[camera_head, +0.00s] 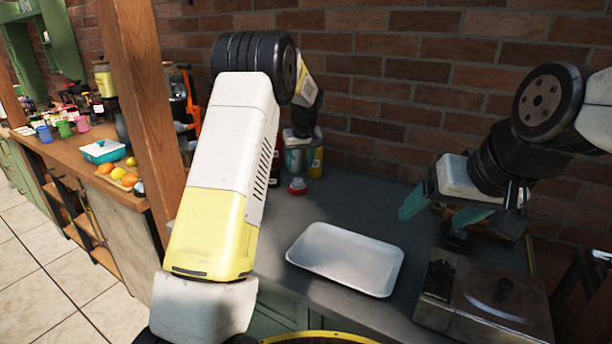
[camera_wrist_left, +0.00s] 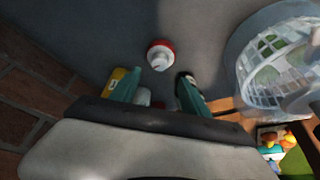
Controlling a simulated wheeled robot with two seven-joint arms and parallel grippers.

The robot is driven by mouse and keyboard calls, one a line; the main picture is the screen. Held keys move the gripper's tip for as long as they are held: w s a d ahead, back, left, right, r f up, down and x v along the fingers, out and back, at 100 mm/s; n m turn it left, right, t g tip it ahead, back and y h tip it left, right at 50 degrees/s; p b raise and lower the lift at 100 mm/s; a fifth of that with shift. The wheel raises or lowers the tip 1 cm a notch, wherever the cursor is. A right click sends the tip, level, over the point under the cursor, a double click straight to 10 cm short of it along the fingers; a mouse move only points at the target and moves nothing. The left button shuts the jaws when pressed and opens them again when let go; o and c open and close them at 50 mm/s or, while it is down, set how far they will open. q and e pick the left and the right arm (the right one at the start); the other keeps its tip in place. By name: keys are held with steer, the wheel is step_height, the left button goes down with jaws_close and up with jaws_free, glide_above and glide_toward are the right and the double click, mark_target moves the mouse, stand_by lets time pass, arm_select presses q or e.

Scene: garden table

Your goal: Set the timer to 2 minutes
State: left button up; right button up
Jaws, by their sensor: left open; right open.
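A small red and white round object, which looks like the timer (camera_head: 297,186), stands on the grey counter (camera_head: 350,200) near the brick wall. In the left wrist view the timer (camera_wrist_left: 160,55) shows its white top and red rim, just beyond the fingertips; no scale marks are readable. My left gripper (camera_wrist_left: 158,90) is open with nothing between its fingers, apart from the timer. In the head view my left gripper (camera_head: 298,155) is partly hidden behind my arm, above and behind the timer. My right gripper (camera_head: 442,212) is open and empty at the right, above the counter.
A white tray (camera_head: 345,258) lies on the counter in front of the timer. A metal appliance (camera_head: 485,300) stands at the right. A yellow bottle (camera_head: 316,165) stands behind the timer. A clear glass vessel (camera_wrist_left: 275,60) is close by in the wrist view. A wooden post (camera_head: 150,100) is left.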

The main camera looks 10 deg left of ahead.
mark_target(298, 179)
arm_select(q)
steer(key=x, duration=0.8)
steer(key=shift+c, duration=0.2)
jaws_close()
steer(key=shift+m, duration=0.4)
steer(key=m+h, duration=0.1)
steer(key=m, duration=0.1)
steer(key=shift+a+m+t, duration=0.1)
steer(key=shift+m+t, duration=0.2)
steer(key=shift+m, duration=0.1)
steer(key=shift+m+h, duration=0.8)
steer(key=shift+m, duration=1)
